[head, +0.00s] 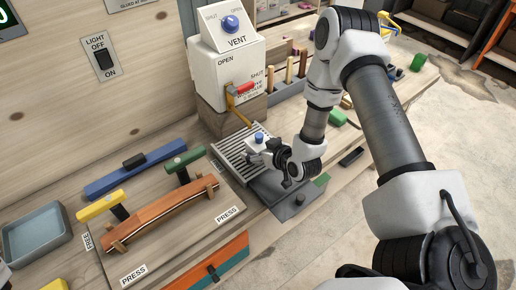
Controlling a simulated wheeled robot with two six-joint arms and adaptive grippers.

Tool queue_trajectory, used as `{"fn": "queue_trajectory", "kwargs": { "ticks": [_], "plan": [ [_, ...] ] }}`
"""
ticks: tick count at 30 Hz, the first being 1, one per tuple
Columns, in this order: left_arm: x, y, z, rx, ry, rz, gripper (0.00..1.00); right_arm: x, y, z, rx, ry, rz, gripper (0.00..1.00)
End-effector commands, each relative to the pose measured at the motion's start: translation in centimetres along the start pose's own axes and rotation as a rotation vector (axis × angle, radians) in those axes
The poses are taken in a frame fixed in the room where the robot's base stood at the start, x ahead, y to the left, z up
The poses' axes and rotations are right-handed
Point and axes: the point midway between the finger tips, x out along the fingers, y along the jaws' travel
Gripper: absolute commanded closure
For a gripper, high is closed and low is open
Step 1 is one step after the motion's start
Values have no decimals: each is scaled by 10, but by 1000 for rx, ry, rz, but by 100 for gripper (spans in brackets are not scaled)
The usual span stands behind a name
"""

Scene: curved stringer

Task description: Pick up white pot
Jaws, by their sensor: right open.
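A small white pot (255,146) with a blue top stands by the slatted metal rack (236,158) in the middle of the head view. My right gripper (270,153) is at the pot, its dark fingers on the pot's right side. It is open; the fingers partly hide the pot, and I cannot tell whether they touch it.
A white VENT box (228,75) with a red-handled lever stands behind the rack. A curved wooden stringer (160,212) lies in a fixture with green and yellow clamps at left. A blue-grey tray (36,232) is far left. Wooden pegs stand behind my right arm.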

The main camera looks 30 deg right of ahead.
Motion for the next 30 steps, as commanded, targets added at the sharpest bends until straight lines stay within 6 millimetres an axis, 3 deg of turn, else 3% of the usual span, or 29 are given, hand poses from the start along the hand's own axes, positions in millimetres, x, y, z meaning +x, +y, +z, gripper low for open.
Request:
{"fn": "queue_trajectory", "kwargs": {
  "ticks": [4,5,12,30],
  "plan": [
    [0,0,0,0,0,0,60,0,0,0,1,0,1,4],
    [0,0,0,0,0,0,60,0,0,0,1,0,1,11],
    [0,0,0,0,-1,0,60,0,0,0,1,0,1,96],
    [2,0,0,0,0,0,60,-2,0,-2,2,-1,1,100]
  ]
}}
